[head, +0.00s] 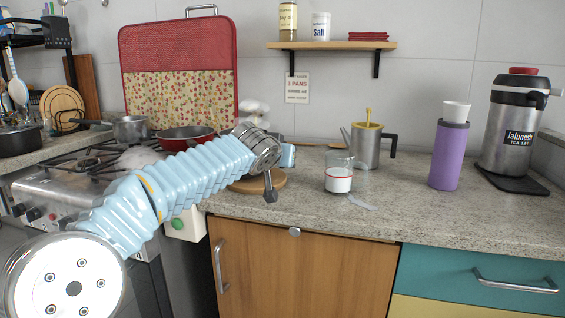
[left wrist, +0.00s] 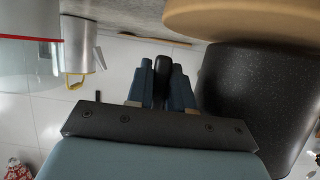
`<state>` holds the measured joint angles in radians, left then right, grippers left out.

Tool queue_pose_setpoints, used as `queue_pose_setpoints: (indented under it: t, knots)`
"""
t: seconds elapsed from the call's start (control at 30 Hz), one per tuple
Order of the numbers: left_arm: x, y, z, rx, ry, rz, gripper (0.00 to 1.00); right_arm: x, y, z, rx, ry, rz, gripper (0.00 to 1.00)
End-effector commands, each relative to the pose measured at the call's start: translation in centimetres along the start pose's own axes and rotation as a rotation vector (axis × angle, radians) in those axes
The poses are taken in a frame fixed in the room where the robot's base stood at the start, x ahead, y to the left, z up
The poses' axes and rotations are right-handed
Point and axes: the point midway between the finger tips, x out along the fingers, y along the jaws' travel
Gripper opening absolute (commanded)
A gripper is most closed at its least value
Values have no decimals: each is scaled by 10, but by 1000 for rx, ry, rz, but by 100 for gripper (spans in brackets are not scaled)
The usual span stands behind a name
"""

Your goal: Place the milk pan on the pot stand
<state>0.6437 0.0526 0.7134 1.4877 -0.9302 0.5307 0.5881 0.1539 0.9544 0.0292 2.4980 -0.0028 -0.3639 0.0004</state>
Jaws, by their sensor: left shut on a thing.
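The milk pan shows in the left wrist view as a dark speckled pan (left wrist: 255,95) at the right. My left gripper (left wrist: 163,82) is shut on its dark handle (left wrist: 163,68). The wooden pot stand (left wrist: 235,18) is right against the pan's base in that upside-down view; whether they touch I cannot tell. In the head view the pot stand (head: 250,187) lies on the counter, partly covered by my left wrist. My left gripper (head: 287,156) is just above and beyond it there, mostly hidden, and the wrist hides the pan. My right gripper is not in view.
A purple bottle (head: 449,156) and steel flask (head: 512,125) are farther right. The stove (head: 90,178) with a red pan (head: 187,136) is left.

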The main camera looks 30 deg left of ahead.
Motion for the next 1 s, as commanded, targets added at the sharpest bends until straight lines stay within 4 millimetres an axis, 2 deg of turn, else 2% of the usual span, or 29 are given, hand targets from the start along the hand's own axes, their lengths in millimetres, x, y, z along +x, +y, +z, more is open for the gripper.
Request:
queue_pose_setpoints:
  t: [0.43, 0.47, 0.6, 0.9, 1.0]
  knots:
    - [3, 0, 8, 2, 4, 1, 0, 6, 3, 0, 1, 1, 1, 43]
    - [3, 0, 8, 0, 1, 0, 26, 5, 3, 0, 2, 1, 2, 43]
    - [3, 0, 7, 0, 1, 0, 47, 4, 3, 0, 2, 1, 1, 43]
    - [2, 0, 6, 0, 1, 1, 47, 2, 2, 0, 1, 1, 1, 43]
    - [-4, 0, 4, 1, 3, 0, 47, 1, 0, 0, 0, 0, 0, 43]
